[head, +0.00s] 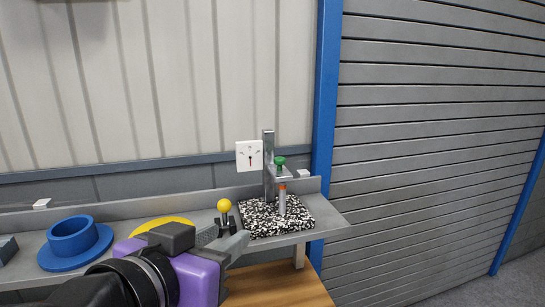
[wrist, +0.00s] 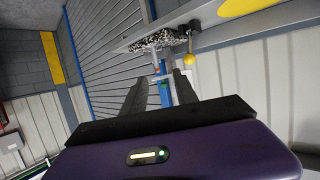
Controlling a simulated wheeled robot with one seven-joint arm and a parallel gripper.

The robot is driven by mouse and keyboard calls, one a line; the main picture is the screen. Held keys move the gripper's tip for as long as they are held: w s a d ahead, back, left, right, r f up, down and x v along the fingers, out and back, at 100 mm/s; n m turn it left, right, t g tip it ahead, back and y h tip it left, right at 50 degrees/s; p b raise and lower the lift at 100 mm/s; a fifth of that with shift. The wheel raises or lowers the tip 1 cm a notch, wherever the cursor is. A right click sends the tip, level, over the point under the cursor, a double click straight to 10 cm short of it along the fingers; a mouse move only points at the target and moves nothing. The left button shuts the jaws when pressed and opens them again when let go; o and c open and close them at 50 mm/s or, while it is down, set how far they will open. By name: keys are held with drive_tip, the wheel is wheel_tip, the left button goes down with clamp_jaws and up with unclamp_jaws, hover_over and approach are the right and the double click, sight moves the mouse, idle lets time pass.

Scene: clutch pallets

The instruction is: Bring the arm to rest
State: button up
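My gripper (head: 226,239) has a purple body and grey fingers. In the head view it is in front of the metal shelf, near the speckled black-and-white block and the yellow-knobbed lever. In the wrist view my gripper (wrist: 161,75) shows two dark fingers spread apart with nothing held between them. My dark arm reaches in from the bottom left of the head view. Whether the fingers touch the lever or the shelf edge is hard to tell.
On the shelf (head: 325,219) are a blue flanged ring (head: 72,240), a yellow disc (head: 160,224), a yellow-knobbed lever (head: 224,206) and the speckled block (head: 262,220). A wooden surface (head: 275,287) lies below.

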drive_tip(key=w+a+r+n+t+y, duration=0.2)
drive_tip(key=a+r+n+t+y, duration=0.2)
drive_tip(key=a+n+y, duration=0.15)
drive_tip(key=s+d+f+n+y, duration=0.3)
drive_tip(key=s+d+f+y, duration=0.15)
drive_tip(key=f, duration=0.45)
drive_tip(key=s+d+f+n+y, duration=0.3)
drive_tip(key=s+d+f, duration=0.15)
drive_tip(key=f, duration=0.55)
drive_tip(key=s+d+f+m+g+h, duration=0.1)
drive_tip(key=s+d+f+m+h, duration=0.3)
drive_tip(key=s+d, duration=0.7)
drive_tip(key=s+d+f+m+g+h, duration=0.1)
drive_tip(key=s+d+f+m+h, duration=0.3)
drive_tip(key=s+d+f, duration=0.5)
drive_tip(key=s+d, duration=0.3)
drive_tip(key=s, duration=0.3)
drive_tip(key=shift+d+g, duration=0.25)
drive_tip(key=shift+g, duration=0.05)
